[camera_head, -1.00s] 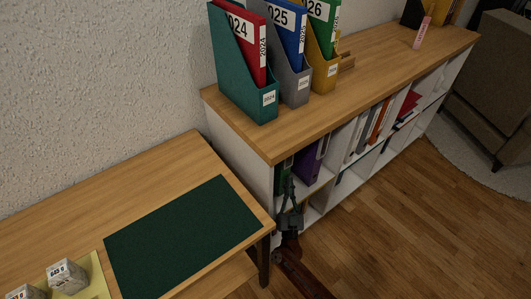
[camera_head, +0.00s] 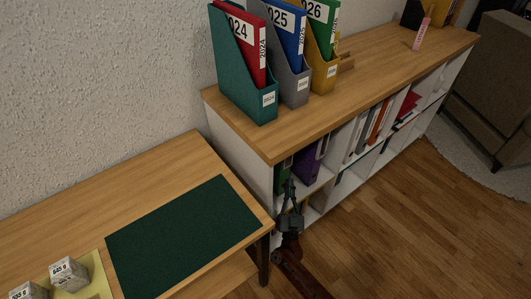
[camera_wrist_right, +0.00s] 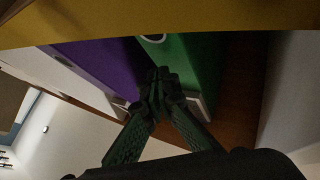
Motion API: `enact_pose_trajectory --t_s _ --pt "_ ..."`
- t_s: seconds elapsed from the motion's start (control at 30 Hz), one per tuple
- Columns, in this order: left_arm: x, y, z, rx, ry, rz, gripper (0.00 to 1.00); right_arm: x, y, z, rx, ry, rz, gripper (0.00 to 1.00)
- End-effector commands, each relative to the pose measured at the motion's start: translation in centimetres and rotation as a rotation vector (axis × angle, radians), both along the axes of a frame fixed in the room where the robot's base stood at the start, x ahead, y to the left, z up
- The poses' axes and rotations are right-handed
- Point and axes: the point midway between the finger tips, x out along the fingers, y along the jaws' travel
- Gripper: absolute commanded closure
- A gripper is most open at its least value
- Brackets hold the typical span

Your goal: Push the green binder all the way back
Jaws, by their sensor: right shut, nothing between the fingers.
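The green binder (camera_head: 282,180) stands at the left end of the upper shelf row, beside a purple binder (camera_head: 309,163). My right gripper (camera_head: 290,183) is in front of the green binder at the shelf opening, and its fingers look shut and empty. In the right wrist view the closed fingertips (camera_wrist_right: 158,82) overlap the edge of the green binder (camera_wrist_right: 193,62), near the purple binder (camera_wrist_right: 98,62). I cannot tell whether they touch it. The back of the green binder is hidden inside the shelf. My left gripper is not in view.
The wooden shelf top (camera_head: 375,82) overhangs the compartment and carries several magazine files. A white side panel (camera_wrist_right: 292,90) bounds the compartment beside the green binder. A desk with a dark green mat (camera_head: 182,235) stands close to the left of my right arm. Floor (camera_head: 410,225) is clear to the right.

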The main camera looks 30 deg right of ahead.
Motion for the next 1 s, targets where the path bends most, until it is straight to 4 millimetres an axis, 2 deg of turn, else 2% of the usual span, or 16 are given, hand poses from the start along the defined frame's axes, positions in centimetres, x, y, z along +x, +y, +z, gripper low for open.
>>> enact_pose_trajectory --t_s 1.0 --pt "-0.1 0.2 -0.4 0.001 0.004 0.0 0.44 1.2 0.1 0.0 0.001 0.0 0.0 1.0"
